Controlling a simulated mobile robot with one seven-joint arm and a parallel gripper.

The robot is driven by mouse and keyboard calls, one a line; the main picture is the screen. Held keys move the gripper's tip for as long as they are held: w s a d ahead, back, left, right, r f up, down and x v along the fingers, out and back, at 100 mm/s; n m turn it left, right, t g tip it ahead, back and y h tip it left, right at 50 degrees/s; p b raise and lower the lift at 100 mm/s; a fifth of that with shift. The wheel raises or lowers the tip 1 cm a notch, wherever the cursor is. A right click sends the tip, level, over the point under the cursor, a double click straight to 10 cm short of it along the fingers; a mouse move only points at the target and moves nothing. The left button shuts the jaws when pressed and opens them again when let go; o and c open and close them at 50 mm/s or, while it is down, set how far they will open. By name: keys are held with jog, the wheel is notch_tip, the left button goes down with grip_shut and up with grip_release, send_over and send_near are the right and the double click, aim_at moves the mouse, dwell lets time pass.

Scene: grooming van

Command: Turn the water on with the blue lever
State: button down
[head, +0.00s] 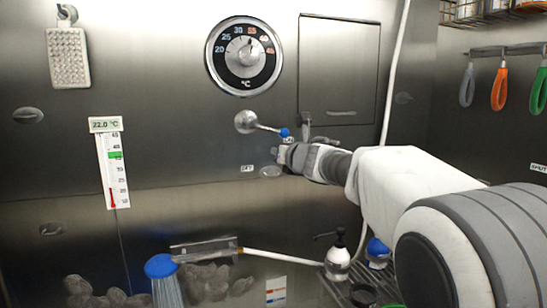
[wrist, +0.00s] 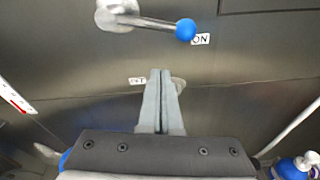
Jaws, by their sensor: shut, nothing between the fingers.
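The lever is a metal rod with a blue ball knob (head: 284,132), running from a round hub (head: 245,121) on the steel wall. It points right and slightly down. In the wrist view the blue knob (wrist: 186,30) sits beside the "ON" label (wrist: 201,39). The "OFF" label (wrist: 137,81) is lower left. My gripper (wrist: 161,75) is shut and empty, its fingertips below the knob with a gap in the wrist view. In the head view my gripper (head: 285,146) is just under the knob. Pale streaks like running water fall from the blue shower head (head: 161,266).
A temperature dial (head: 243,56) is above the lever, with a square panel (head: 339,68) to its right. A thermometer (head: 112,165) reading 22.0 °C is at left. A pump bottle (head: 338,262) and a blue-topped bottle (head: 377,252) stand on a rack below my arm.

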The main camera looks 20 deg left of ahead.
jog(key=shift+b+v, duration=0.4)
jog(key=shift+v, duration=2)
jog(key=s+d+m+t+h, duration=0.2)
jog(key=d+m+h, duration=0.5)
jog(key=d+m, duration=1)
jog(key=s+d+f+m+g+h, duration=0.1)
jog(key=s+d+f+m+h, duration=0.1)
jog(key=s+d+m, duration=0.35)
jog(key=s+d+f+m+g+h, duration=0.1)
jog(key=s+d+f+m, duration=0.1)
jog(key=d, duration=0.7)
jog(key=s+d+f+m+g, duration=0.3)
jog(key=s+f+m, duration=0.55)
jog(key=s, duration=0.45)
jog(key=s+d+f+m+g, duration=0.4)
jog(key=s+f+m, duration=0.45)
jog(key=s, duration=0.45)
notch_tip(320, 180, up, 15)
jog(key=p, duration=1.4)
jog(key=shift+w+a+h, duration=0.2)
jog(key=shift+w+h, duration=0.15)
jog(key=shift+h, duration=0.05)
